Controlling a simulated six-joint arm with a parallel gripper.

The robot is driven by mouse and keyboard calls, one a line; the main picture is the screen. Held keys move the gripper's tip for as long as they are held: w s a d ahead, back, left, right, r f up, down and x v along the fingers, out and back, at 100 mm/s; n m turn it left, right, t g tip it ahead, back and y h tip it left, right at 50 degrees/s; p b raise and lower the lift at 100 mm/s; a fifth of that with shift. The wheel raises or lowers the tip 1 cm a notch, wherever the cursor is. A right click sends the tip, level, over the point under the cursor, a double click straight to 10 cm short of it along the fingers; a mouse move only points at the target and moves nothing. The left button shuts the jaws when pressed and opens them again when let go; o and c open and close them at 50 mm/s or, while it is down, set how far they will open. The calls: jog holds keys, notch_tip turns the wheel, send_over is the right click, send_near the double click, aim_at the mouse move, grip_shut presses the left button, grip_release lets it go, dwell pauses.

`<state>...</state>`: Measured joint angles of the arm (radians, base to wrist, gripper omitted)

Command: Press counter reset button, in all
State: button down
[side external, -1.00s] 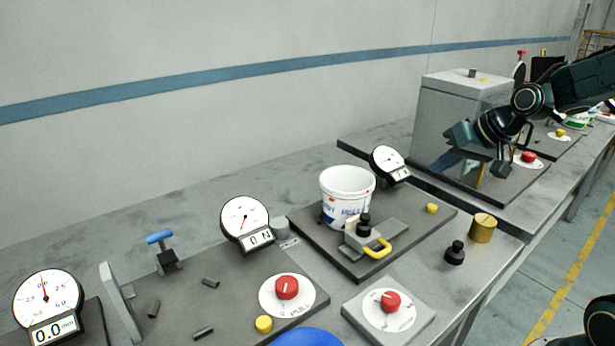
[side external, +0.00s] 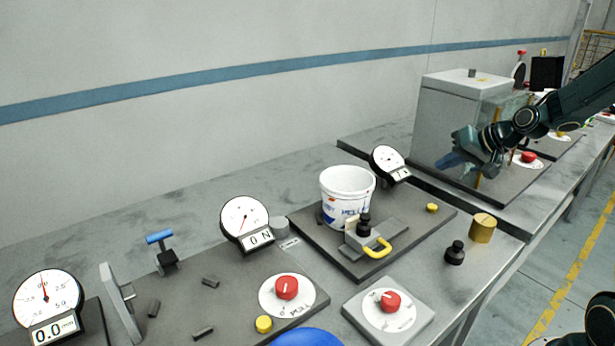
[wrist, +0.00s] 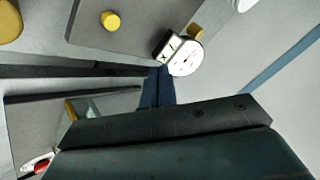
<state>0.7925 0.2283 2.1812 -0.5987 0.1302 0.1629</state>
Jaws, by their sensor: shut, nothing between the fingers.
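Several small yellow buttons stand on dark boards: one at the front (side external: 264,324), one on the middle board (side external: 432,208) and one at the far right (side external: 561,134). The middle one also shows in the wrist view (wrist: 110,20). No readable label tells which is the counter reset. A round gauge with a small digit window (side external: 388,160) stands at the back of the middle board; the wrist view shows it too (wrist: 184,56). My gripper (side external: 450,162) is shut and empty, in front of the grey cabinet. Its blue fingers (wrist: 158,75) appear beside the gauge in the wrist view; their distance is unclear.
The grey cabinet (side external: 450,105) with a clear door stands by my gripper. A white bucket (side external: 347,190) and a yellow-handled fixture (side external: 376,248) occupy the middle board. A brass cylinder (side external: 483,230) and a black knobbed weight (side external: 455,253) stand right of it.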

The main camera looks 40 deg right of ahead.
aim_at(436, 208)
jog(key=shift+f, duration=0.1)
jog(key=shift+f, duration=4.35)
jog(key=shift+f, duration=0.95)
jog(key=shift+r, duration=0.95)
jog(key=shift+r, duration=0.1)
dwell(0.3)
jog(key=shift+r, duration=2.45)
